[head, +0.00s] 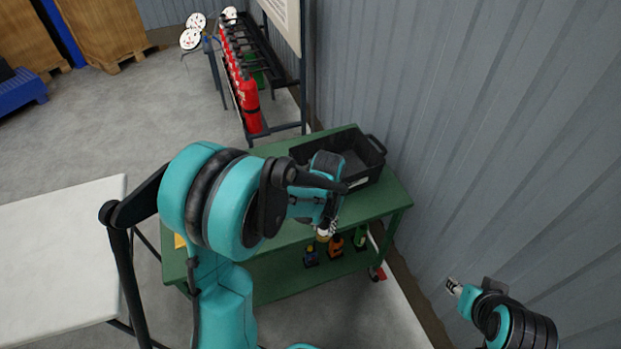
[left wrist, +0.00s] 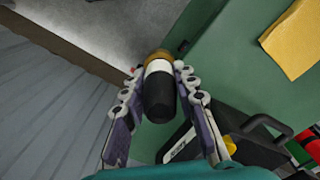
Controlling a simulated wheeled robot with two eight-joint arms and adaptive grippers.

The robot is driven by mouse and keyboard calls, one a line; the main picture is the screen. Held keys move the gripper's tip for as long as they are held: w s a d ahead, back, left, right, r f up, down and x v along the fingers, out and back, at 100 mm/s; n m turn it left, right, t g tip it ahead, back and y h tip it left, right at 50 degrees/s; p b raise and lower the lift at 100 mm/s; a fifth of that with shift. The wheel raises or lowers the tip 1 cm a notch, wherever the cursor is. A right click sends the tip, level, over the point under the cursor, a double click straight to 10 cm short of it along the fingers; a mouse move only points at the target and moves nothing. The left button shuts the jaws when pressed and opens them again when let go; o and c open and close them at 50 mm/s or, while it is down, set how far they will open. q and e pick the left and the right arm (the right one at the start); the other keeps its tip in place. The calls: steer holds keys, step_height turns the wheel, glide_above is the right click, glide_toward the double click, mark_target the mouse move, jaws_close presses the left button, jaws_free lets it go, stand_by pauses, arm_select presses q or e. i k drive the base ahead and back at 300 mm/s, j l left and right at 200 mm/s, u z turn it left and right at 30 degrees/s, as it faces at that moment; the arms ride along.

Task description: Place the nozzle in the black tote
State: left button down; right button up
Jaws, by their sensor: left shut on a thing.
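The nozzle (left wrist: 158,88) has a black body, a white band and a brass-coloured end. My left gripper (left wrist: 157,78) is shut on it, one finger on each side. In the head view, my left gripper (head: 326,226) hangs over the front edge of the green cart, with the nozzle's brass end (head: 322,237) just below the fingers. The black tote (head: 373,171) stands on the cart's top, behind the left gripper and partly hidden by my arm. It also shows in the left wrist view (left wrist: 262,150), beyond the right finger. My right gripper (head: 454,286) is apart at lower right.
The green cart (head: 385,203) carries several coloured bottles (head: 336,245) on its lower shelf. A yellow cloth (left wrist: 295,38) lies on its top. Red extinguishers (head: 249,98) stand in a rack behind. A grey corrugated wall (head: 480,130) bounds the right; a white table (head: 60,260) stands left.

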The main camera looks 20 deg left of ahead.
mark_target(351, 169)
steer(key=i+l+u, duration=0.15)
steer(key=u, duration=0.2)
steer(key=i+l+u, duration=0.15)
steer(key=l+u, duration=0.25)
steer(key=i+l+u, duration=0.1)
steer(key=u, duration=0.25)
